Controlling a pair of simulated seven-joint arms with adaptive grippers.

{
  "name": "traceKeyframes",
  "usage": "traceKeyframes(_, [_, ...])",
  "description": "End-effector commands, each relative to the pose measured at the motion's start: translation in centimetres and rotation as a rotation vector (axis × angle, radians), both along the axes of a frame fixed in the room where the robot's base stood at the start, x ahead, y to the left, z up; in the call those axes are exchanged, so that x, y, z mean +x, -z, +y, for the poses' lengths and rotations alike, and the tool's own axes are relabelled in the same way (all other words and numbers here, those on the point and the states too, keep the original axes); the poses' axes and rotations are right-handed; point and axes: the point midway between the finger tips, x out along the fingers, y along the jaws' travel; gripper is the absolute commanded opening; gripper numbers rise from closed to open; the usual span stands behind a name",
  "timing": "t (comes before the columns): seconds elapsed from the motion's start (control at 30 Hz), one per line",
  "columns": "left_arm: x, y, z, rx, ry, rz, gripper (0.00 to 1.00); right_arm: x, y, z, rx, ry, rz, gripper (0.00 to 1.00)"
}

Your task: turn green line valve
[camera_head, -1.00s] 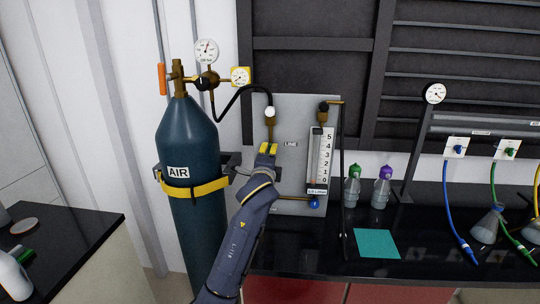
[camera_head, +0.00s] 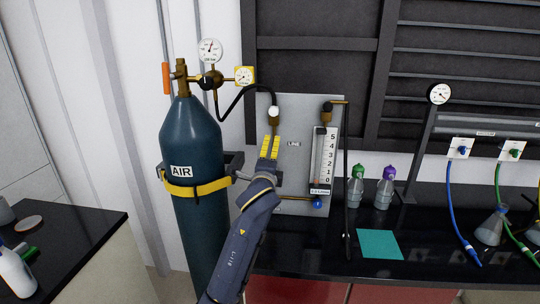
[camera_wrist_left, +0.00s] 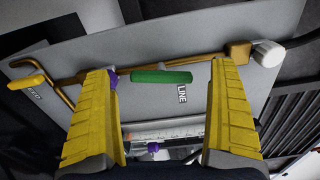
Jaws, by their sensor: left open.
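The green valve handle (camera_wrist_left: 161,76) shows in the left wrist view as a green bar on a brass pipe, beside the LINE label (camera_wrist_left: 182,93) on the grey panel (camera_wrist_left: 275,20). My left gripper (camera_head: 270,146) is open, its yellow fingers pointing up in front of the panel in the head view. In the wrist view its fingers (camera_wrist_left: 163,75) stand on either side of the green handle, with gaps on both sides. How far the handle is from the fingers in depth I cannot tell. In the head view the handle is hidden behind the gripper. My right gripper is not in view.
The AIR cylinder (camera_head: 190,140) with gauges and an orange handle stands left of the panel. A flowmeter (camera_head: 323,160) with a blue knob (camera_head: 317,203) is on the panel's right. Bottles (camera_head: 384,190) and a teal sheet (camera_head: 379,244) are on the black bench.

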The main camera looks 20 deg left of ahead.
Motion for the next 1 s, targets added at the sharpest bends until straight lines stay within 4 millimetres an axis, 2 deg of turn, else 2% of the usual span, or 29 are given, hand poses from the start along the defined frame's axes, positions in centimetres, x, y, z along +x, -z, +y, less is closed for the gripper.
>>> traceKeyframes(0.2, [-2.9, -0.1, -0.2, 0.002, -0.005, -0.003, 0.93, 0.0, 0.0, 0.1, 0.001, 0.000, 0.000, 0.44])
traceKeyframes(0.5, [-5.4, -0.3, -0.4, 0.003, -0.009, -0.005, 0.93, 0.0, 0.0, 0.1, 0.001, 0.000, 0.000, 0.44])
traceKeyframes(1.0, [-5.8, -0.3, -0.4, 0.003, -0.010, -0.006, 0.93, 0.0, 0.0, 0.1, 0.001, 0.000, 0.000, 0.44])
